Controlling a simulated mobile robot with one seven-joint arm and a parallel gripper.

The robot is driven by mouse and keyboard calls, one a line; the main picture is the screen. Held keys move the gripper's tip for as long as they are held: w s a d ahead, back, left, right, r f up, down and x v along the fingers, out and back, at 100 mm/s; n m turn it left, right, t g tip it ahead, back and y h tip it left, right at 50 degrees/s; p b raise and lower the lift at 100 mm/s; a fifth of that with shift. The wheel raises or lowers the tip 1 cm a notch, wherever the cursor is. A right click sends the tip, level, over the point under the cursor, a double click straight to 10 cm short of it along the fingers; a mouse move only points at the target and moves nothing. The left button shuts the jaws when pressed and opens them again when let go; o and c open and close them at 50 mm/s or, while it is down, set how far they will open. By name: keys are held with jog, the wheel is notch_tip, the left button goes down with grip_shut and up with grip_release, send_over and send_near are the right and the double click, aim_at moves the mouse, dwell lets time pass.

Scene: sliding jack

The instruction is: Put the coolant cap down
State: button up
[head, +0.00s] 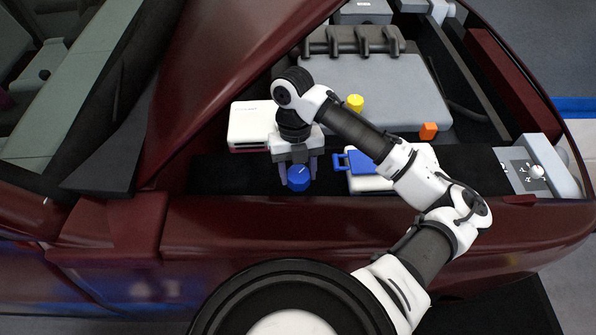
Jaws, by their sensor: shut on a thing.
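The coolant cap (299,178) is a small blue cap with a light mark on its top. My gripper (298,172) points down over the black ledge inside the car's engine bay. It is shut on the cap, with one finger on its left and one on its right. I cannot tell whether the cap touches the black ledge (225,173) or hangs just above it.
A white box (252,123) lies behind my gripper at left. A white container with a blue lid (361,162) stands close at right, partly behind my arm. The ledge left of the gripper is clear.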

jog(key=shift+f, duration=0.5)
jog(key=shift+f, duration=0.15)
jog(key=o, duration=1.2)
jog(key=shift+c, duration=0.2)
jog(key=b+v, duration=0.1)
jog(key=v, duration=1.1)
